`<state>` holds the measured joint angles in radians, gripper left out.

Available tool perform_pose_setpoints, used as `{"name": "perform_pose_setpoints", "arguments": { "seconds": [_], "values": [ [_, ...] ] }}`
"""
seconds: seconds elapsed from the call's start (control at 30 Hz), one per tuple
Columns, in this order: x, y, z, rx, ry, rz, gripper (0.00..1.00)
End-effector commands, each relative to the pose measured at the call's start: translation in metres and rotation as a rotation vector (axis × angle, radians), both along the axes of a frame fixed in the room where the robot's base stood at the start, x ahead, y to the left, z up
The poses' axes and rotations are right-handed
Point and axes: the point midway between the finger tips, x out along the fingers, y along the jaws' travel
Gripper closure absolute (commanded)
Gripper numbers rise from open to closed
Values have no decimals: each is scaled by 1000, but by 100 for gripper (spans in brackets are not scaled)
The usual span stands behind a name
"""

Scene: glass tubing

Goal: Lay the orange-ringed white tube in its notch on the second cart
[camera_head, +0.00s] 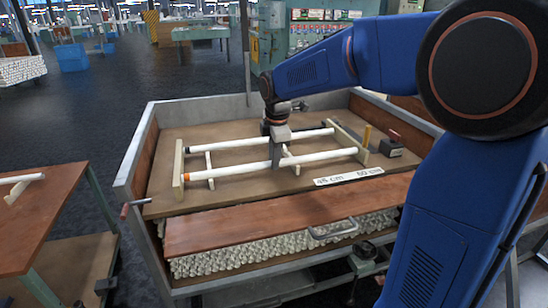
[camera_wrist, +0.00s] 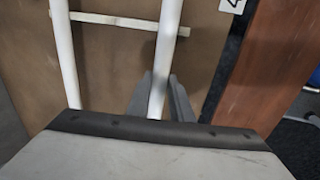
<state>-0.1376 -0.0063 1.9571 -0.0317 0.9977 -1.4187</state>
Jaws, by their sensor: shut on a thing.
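The white tube with an orange ring (camera_head: 225,171) at its left end lies across the wooden rack (camera_head: 178,168) on the cart top in the head view. My gripper (camera_head: 277,158) is above its middle and shut on it. In the wrist view the tube (camera_wrist: 169,40) runs between my grey fingers (camera_wrist: 158,98). A second white tube with a dark left end (camera_head: 240,142) lies behind it, roughly parallel; it also shows in the wrist view (camera_wrist: 66,60). I cannot tell whether the held tube touches its notch or is slightly above; the fingers hide its middle.
The cart (camera_head: 148,135) has raised side walls. A length label (camera_head: 348,176) lies at front right. Another table (camera_head: 50,205) is at left.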

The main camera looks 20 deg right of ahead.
Motion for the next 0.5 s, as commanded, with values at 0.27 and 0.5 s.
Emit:
{"name": "perform_pose_setpoints", "arguments": {
  "seconds": [0.27,0.5],
  "values": [
    [0,0,-2,0,0,0,62],
    [0,0,-1,0,0,0,62]
  ]
}}
